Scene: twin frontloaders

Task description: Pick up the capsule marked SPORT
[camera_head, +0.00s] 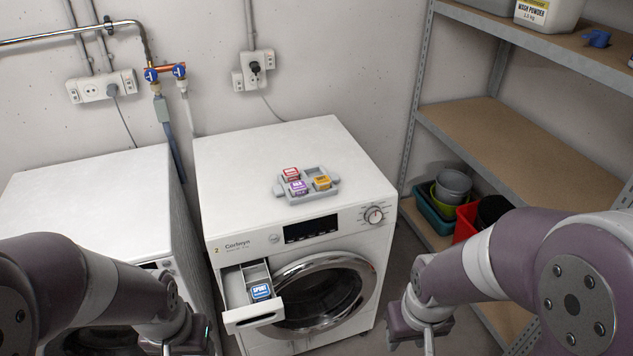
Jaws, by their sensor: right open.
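The blue capsule marked SPORT (261,291) lies in the right part of the open detergent drawer (234,315) of the right washing machine (255,213). Its label faces up. My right gripper (424,338) is at the bottom edge, right of the machine and well apart from the capsule. It is open and appears empty, with its tips cut off by the frame. My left arm ends at the bottom edge, left of the drawer. Only part of my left gripper (180,346) shows, and its fingers cannot be made out.
A grey tray (311,197) on the machine top holds a red, a purple and an orange capsule, with one empty slot. A second white machine (95,200) stands at left. A shelf rack (520,150) with tubs stands at right. The machine top is otherwise clear.

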